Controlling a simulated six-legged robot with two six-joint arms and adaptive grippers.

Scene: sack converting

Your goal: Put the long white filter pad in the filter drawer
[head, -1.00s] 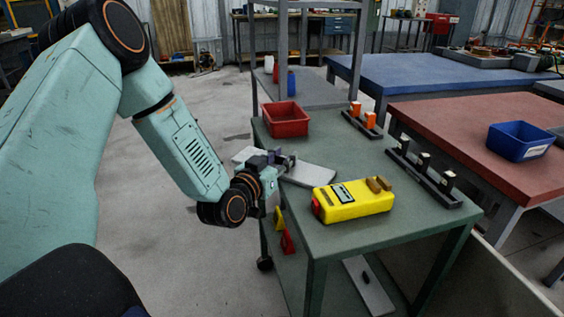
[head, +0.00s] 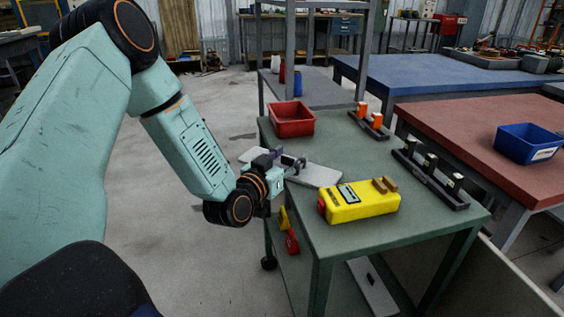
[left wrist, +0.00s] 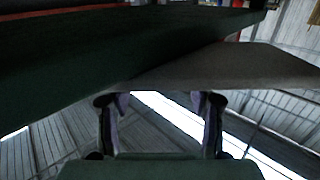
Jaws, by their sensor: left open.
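A long, flat, pale pad (head: 318,175) lies on the green table, and its left end sticks out past the table's left edge. My left gripper (head: 289,161) is at that edge, close to the pad, with its fingers apart. In the left wrist view the pad shows as a grey slab (left wrist: 235,68) just beyond the two open fingertips (left wrist: 160,98). I cannot tell whether they touch it. No filter drawer can be made out for certain. My right gripper is not in view.
The green table (head: 345,237) also holds a red bin (head: 292,128), a yellow case (head: 350,207), a black rack (head: 440,188) and an orange-topped rack (head: 373,125). A pale plate with a dark knob (head: 380,297) is low under the table. Floor at left is clear.

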